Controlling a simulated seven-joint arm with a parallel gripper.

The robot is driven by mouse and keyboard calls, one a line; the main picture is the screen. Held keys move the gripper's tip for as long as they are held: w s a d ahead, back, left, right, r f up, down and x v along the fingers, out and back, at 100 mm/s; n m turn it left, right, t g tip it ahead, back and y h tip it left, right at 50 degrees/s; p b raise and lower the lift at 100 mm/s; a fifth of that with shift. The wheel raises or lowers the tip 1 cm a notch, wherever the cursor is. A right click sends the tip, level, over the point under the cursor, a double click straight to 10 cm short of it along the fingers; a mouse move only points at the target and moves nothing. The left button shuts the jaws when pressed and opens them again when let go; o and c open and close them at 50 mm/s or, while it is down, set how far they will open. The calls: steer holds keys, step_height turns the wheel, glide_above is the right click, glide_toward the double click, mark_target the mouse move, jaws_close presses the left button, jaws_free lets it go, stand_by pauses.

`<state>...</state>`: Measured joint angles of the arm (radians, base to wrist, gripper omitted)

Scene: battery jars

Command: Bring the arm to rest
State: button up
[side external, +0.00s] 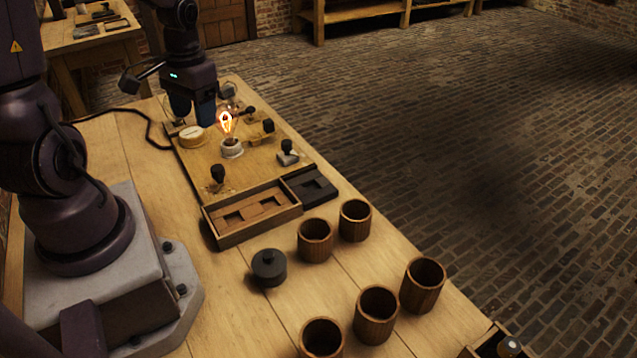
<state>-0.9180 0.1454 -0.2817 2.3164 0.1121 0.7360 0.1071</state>
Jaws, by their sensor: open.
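My gripper (193,112) is open and points down over the far left part of the wooden circuit board (205,160). I see nothing between its fingers, though the far side of them is hidden. A lit bulb (226,126) glows on a white base in the middle of the board, to the right of my gripper. A round cream-topped piece (192,136) sits on the board just below the fingers in the picture; I cannot tell the gap. Several black-knobbed terminals (287,152) stand around the bulb.
Several open wooden jars (355,220) stand towards the front right of the workbench (225,300). A black lidded pot (269,267) stands left of them. A tray with cutouts (250,210) lies at the board's near end. A dark box (497,343) is at the bottom right.

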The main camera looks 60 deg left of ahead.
steer(key=s+d+r+m+t, duration=0.1)
steer(key=d+r+m+t, duration=0.4)
steer(key=d+r, duration=1)
steer(key=shift+s+d+r+t, duration=0.15)
steer(key=shift+s+d+t, duration=0.2)
steer(key=shift+d+t, duration=0.45)
steer(key=shift+d, duration=0.15)
steer(key=shift+c, duration=0.2)
stand_by(2.3)
